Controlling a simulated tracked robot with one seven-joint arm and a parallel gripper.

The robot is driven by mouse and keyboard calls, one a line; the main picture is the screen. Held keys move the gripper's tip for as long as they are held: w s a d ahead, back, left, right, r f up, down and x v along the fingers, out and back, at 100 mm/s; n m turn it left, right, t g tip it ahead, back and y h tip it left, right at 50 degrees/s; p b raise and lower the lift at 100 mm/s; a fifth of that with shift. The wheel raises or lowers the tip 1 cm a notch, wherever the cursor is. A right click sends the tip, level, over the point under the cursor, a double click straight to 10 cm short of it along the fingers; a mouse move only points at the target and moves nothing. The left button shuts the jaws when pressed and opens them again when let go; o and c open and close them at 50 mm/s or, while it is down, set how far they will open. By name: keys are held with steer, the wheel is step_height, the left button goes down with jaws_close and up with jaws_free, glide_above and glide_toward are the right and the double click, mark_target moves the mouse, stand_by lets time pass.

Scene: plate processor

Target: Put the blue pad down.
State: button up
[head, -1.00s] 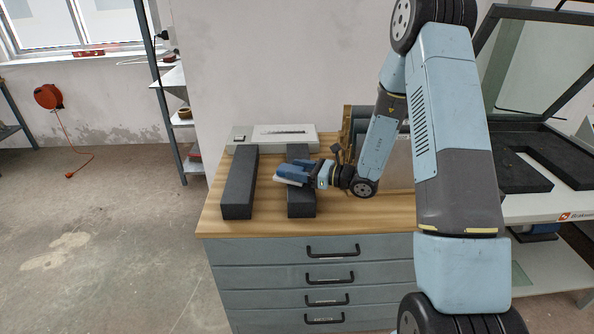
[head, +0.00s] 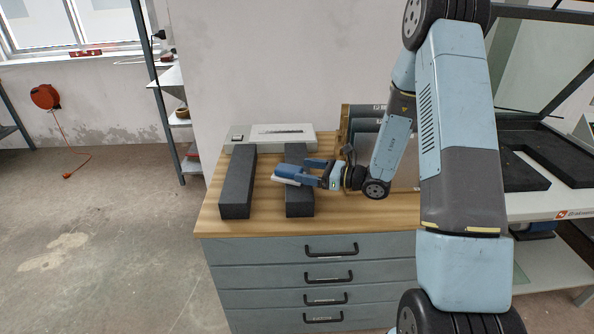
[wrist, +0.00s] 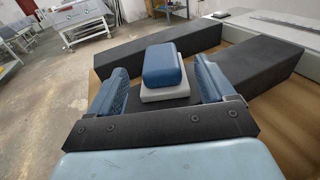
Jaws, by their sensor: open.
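The blue pad (head: 290,171) has a blue upper part and a pale base. It rests on the right one of two long dark blocks (head: 299,204) on the wooden worktop. In the wrist view the blue pad (wrist: 163,66) sits ahead of and between my spread fingers, with gaps on both sides. My gripper (head: 318,172) is open and empty, just to the right of the pad. The fingers also show in the wrist view (wrist: 160,92).
The left dark block (head: 238,184) lies parallel, with bare worktop (head: 268,200) between. A pale flat box (head: 270,138) lies behind the blocks. Dark binder-like items (head: 362,118) stand behind my arm. Drawers (head: 310,275) are below the worktop; a machine with an open lid (head: 540,150) stands at right.

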steer(key=v, duration=0.8)
steer(key=s+a+r+n+g+h, duration=0.2)
steer(key=s+r+n+g+h, duration=0.15)
steer(key=s+r+n, duration=0.4)
steer(key=s+a+r+n+g+h, duration=0.2)
steer(key=s+r+n+g, duration=0.35)
steer(key=s+r, duration=0.2)
steer(key=s+d+r+n+t+h, duration=0.7)
steer(key=s+d+r+n+h, duration=0.3)
steer(key=s, duration=0.3)
steer(key=shift+s+d+r+t, duration=0.2)
steer(key=shift+d+r+t, duration=0.1)
steer(key=shift+r, duration=0.25)
